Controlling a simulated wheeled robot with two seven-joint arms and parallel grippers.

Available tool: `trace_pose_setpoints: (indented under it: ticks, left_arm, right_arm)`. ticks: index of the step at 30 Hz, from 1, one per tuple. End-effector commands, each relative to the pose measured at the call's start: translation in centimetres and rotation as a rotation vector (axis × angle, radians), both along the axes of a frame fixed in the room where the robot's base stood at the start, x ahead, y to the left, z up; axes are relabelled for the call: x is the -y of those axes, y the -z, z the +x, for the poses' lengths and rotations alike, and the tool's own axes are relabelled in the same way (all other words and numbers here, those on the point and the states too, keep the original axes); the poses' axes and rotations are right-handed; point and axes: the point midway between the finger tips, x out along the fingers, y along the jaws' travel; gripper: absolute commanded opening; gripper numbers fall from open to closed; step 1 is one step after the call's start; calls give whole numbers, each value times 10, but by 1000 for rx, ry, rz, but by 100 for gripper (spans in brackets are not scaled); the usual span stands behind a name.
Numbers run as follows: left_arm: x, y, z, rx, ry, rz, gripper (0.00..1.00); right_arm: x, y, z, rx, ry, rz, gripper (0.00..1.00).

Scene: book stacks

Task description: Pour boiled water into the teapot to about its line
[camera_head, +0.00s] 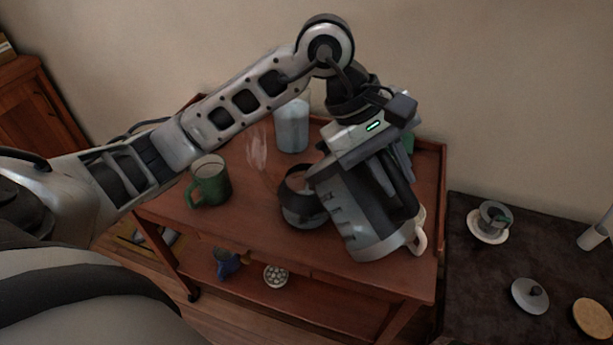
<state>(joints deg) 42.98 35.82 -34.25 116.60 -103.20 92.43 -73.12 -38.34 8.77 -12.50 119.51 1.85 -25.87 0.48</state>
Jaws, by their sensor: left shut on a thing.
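The kettle (303,214) has a grey body and a dark arched handle (296,172). It shows above the wooden cart, just left of my left gripper and partly behind it. A faint wisp of steam (257,150) hangs to its left. My left gripper (385,248) points down over the cart and is shut, apparently on the kettle. Its own bulk hides the contact. A cream handle (419,232) sticks out at the gripper's lower right. It may belong to the teapot, whose body and line I cannot make out. My right gripper is not in view.
A green mug (209,183) and a pale canister (292,128) stand on the cart (250,225). At right, a dark table (473,275) holds a cup on a saucer (490,228), a grey lid (530,295) and a round cork-coloured disc (592,318).

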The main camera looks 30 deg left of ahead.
Motion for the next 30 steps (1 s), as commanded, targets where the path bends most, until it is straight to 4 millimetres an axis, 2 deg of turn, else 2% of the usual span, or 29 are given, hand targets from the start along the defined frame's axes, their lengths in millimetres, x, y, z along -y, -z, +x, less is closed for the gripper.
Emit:
trace_pose_setpoints:
  ticks: [30]
  left_arm:
    - [-3, -5, 2, -1, -1, -41, 0]
  right_arm:
    - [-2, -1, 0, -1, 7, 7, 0]
